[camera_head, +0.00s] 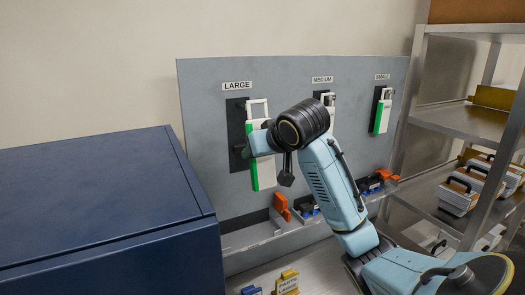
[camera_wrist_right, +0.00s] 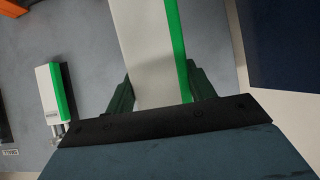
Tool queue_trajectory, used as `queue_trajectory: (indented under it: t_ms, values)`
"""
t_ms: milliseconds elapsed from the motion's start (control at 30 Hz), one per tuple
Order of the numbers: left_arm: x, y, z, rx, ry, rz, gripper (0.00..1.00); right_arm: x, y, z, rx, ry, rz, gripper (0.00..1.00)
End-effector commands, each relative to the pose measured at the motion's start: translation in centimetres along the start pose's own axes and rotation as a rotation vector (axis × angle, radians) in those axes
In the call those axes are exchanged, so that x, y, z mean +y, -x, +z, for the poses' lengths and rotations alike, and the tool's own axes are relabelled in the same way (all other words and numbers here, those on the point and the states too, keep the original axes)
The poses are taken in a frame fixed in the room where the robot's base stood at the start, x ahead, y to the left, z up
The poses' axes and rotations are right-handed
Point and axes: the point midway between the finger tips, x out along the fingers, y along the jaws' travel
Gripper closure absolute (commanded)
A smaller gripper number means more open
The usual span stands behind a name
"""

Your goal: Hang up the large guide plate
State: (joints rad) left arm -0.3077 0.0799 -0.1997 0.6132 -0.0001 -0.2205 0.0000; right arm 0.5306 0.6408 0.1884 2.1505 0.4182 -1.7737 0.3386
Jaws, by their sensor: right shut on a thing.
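The large guide plate (camera_head: 265,174) is white with a green edge and an open loop at its top. It stands roughly upright in front of the dark panel (camera_head: 236,125) under the LARGE label, shifted a little to the right of it. I cannot tell whether its loop is on a hook. My right gripper (camera_head: 258,144) is shut on the plate. In the right wrist view the plate (camera_wrist_right: 148,50) runs between the gripper's two dark green fingers (camera_wrist_right: 155,92). My left gripper is not in view.
The medium plate (camera_head: 331,99), partly behind my arm, and the small plate (camera_head: 383,112) hang on the grey board (camera_head: 210,100). A ledge with orange tools (camera_head: 282,206) is below. A dark blue box (camera_head: 95,200) stands left, a metal shelf (camera_head: 465,122) right.

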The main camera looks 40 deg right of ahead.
Motion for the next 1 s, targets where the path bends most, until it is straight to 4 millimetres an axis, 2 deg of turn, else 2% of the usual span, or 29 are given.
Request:
queue_trajectory:
  t_ms: [400, 1000]
  values:
    - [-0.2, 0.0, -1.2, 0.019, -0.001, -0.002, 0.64, 0.0, -2.2, -1.3, 0.003, -0.002, 0.0, 0.78]
    - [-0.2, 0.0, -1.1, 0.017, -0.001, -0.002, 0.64, 0.0, -5.3, -3.1, 0.002, -0.002, 0.0, 0.78]
